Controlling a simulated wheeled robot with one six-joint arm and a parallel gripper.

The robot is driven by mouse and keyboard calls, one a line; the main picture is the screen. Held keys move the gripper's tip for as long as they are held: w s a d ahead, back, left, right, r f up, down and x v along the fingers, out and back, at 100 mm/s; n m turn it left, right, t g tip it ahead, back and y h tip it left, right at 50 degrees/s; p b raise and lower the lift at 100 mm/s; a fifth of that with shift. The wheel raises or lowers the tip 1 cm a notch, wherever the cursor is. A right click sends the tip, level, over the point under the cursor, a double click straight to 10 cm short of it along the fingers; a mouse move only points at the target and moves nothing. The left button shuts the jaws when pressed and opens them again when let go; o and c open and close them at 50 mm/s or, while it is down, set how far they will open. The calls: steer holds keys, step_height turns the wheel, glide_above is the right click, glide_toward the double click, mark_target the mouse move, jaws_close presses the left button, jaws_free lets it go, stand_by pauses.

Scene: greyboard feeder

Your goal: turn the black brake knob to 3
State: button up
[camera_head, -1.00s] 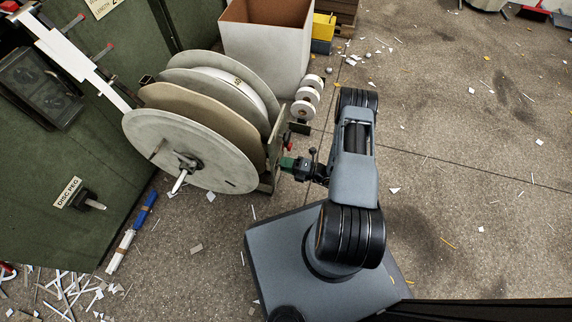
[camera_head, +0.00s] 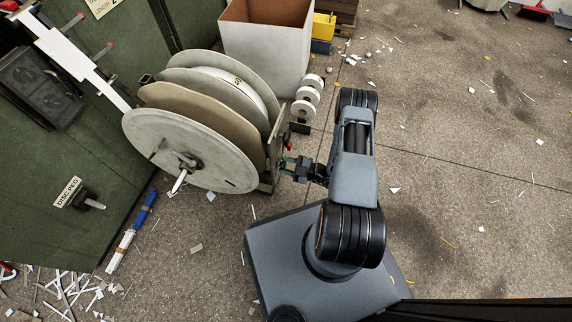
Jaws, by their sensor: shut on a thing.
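The reel stand (camera_head: 268,183) holds a large reel with pale round flanges (camera_head: 185,150) at the left. My gripper (camera_head: 284,167) reaches in from the right, level with the right side of the stand. Its jaws are shut on a small part there, at the place of the black brake knob. The knob itself is hidden by the jaws and too small to make out. Its scale and the number it points to cannot be read.
A small red part (camera_head: 288,141) sits just above my gripper on the stand. Small white rolls (camera_head: 307,95) and a large open box (camera_head: 268,50) stand behind. A green panel (camera_head: 50,190) is at the left.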

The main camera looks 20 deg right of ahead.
steer(key=shift+m, duration=1.8)
steer(key=o, duration=0.9)
steer(key=shift+d, duration=0.1)
